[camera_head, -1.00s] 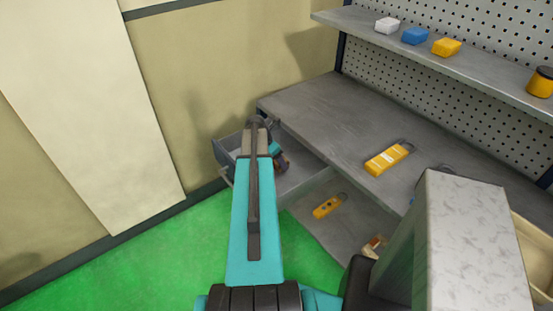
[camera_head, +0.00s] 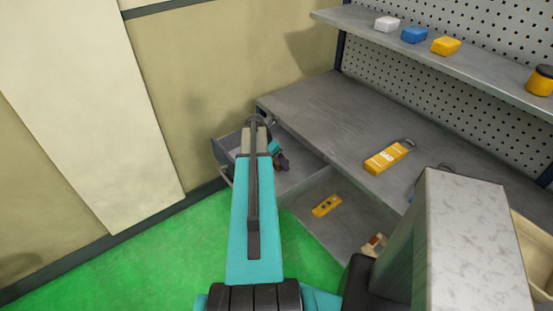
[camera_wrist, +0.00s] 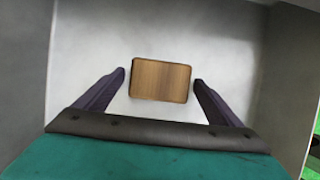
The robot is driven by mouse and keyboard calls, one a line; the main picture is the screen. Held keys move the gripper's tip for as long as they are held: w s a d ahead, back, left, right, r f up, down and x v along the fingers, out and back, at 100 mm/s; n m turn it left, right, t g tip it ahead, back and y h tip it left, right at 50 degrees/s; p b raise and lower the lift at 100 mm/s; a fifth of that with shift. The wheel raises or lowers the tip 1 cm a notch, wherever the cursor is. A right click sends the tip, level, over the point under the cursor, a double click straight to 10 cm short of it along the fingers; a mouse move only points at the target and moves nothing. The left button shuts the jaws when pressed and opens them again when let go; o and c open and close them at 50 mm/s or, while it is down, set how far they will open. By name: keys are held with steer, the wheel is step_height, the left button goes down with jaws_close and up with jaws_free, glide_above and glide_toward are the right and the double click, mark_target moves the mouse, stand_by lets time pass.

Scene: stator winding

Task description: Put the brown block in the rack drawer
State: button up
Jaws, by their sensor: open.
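The brown block (camera_wrist: 160,81) lies flat on the floor of the grey drawer in the wrist view. It sits between and just beyond my fingertips, with a gap on each side. My gripper (camera_wrist: 158,80) is open, and its two dark fingers point down into the drawer. In the head view the rack drawer (camera_head: 305,178) is pulled out from the grey rack. My gripper (camera_head: 279,158) is over the drawer there, mostly hidden behind my arm. The block is hidden in the head view.
A yellow device (camera_head: 387,158) lies on the rack's worktop, and another yellow item (camera_head: 327,206) lies on the shelf below. White (camera_head: 387,25), blue (camera_head: 415,35) and yellow (camera_head: 446,46) blocks stand on the upper shelf. A wall is close at the left.

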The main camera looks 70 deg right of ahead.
steer(key=b+v, duration=0.2)
steer(key=v, duration=1)
steer(key=shift+a, duration=0.1)
stand_by(0.8)
